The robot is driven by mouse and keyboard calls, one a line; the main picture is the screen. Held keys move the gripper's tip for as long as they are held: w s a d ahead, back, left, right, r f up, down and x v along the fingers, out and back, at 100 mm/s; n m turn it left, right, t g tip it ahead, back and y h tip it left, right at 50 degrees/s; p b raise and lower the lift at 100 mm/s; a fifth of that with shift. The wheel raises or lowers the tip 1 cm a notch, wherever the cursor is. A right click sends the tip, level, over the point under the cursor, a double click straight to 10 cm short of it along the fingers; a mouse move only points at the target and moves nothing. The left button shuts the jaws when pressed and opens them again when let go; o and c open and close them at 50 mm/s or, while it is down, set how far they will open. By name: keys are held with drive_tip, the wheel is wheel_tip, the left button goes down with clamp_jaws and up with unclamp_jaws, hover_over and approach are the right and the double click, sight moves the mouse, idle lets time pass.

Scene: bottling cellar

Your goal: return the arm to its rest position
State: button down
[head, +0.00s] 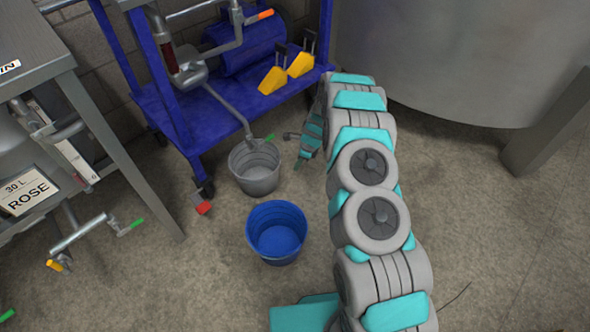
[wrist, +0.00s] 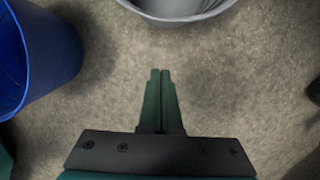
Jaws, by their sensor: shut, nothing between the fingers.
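My arm reaches forward from the bottom of the head view, and its far end bends down behind the links. My gripper (wrist: 160,73) is shut and empty, its two dark green fingers together above the bare floor in the wrist view. In the head view my gripper (head: 301,162) shows partly, just right of a grey bucket (head: 254,181). That bucket's rim also shows at the top of the wrist view (wrist: 178,14), beyond the fingertips and apart from them.
A blue bucket (head: 276,246) stands on the floor nearer, left of my arm; it also shows in the wrist view (wrist: 40,55). A blue wheeled cart (head: 186,128) stands at the back, a large metal tank (head: 460,60) at back right, a steel table (head: 30,60) at left. Floor at right is clear.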

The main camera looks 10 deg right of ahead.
drive_tip(key=shift+d+r, duration=0.1)
drive_tip(key=shift+r, duration=0.2)
drive_tip(key=s+a+r+n, duration=0.1)
drive_tip(key=s+r+n, duration=0.3)
drive_tip(key=r, duration=0.5)
drive_tip(key=s+a+r+n+g, duration=0.1)
drive_tip(key=s+r+n, duration=0.2)
drive_tip(key=s+r, duration=0.5)
drive_tip(key=s+a+r+n, duration=0.1)
drive_tip(key=s+r+n, duration=0.2)
drive_tip(key=r, duration=0.8)
drive_tip(key=s+d+r+n+h, duration=0.1)
drive_tip(key=s+r+n, duration=0.3)
drive_tip(key=s, duration=0.7)
drive_tip(key=s+d+r+n+g+h, duration=0.1)
drive_tip(key=s+d+r+n, duration=0.2)
drive_tip(key=s, duration=0.9)
drive_tip(key=s+d+r+n+h+p, duration=0.1)
drive_tip(key=s+d+r+n, duration=0.3)
drive_tip(key=s, duration=0.7)
wheel_tip(320, 180, up, 2)
drive_tip(key=shift+s+d+r+n+g, duration=0.2)
drive_tip(key=shift+r+n+g, duration=0.1)
drive_tip(key=shift+g, duration=0.1)
